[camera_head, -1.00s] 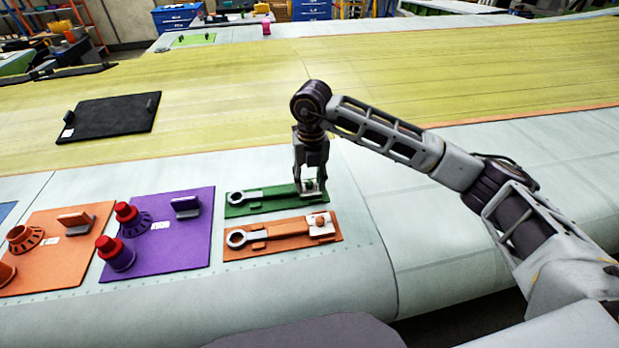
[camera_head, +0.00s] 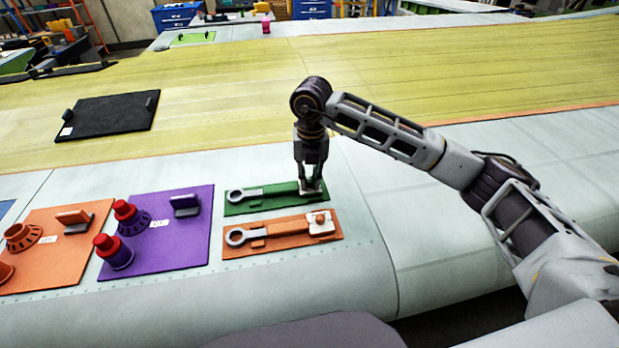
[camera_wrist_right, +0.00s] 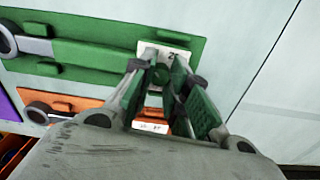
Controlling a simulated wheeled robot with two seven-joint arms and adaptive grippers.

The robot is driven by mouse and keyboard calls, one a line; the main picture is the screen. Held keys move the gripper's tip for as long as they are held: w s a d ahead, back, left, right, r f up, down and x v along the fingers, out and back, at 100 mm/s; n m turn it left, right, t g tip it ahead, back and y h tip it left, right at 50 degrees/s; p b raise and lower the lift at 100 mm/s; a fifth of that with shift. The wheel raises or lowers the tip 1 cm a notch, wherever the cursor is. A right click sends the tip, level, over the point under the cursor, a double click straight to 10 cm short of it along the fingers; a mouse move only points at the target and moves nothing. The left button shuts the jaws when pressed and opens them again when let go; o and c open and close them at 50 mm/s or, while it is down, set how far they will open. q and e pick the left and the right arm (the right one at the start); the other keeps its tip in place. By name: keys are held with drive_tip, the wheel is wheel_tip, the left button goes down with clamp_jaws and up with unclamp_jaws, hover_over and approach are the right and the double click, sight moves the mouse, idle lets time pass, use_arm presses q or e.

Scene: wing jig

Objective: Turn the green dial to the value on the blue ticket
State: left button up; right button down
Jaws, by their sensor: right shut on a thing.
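My right gripper (camera_head: 311,190) points down over the board's right end. In the right wrist view, my right gripper (camera_wrist_right: 160,70) is shut on a small round green knob (camera_wrist_right: 159,76), which I take to be the green dial. A white plate (camera_wrist_right: 148,50) with dark marks lies beneath it; I cannot read them surely. The fingers hide part of the knob and plate. I cannot make out a blue ticket. My left gripper is not in view.
A similar orange board (camera_head: 283,246) with a bar and an orange knob (camera_head: 319,219) lies just in front. A purple board (camera_head: 183,250) with red-capped pegs and another orange board (camera_head: 70,270) lie left. The wing skin to the right is clear beneath my arm.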

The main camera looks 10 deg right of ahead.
sight(311, 180)
drive_tip(key=shift+m+b, duration=0.45)
drive_tip(key=shift+m, duration=0.55)
drive_tip(key=c, duration=1.3)
unclamp_jaws()
drive_tip(key=shift+r, duration=6)
drive_tip(key=shift+d, duration=0.1)
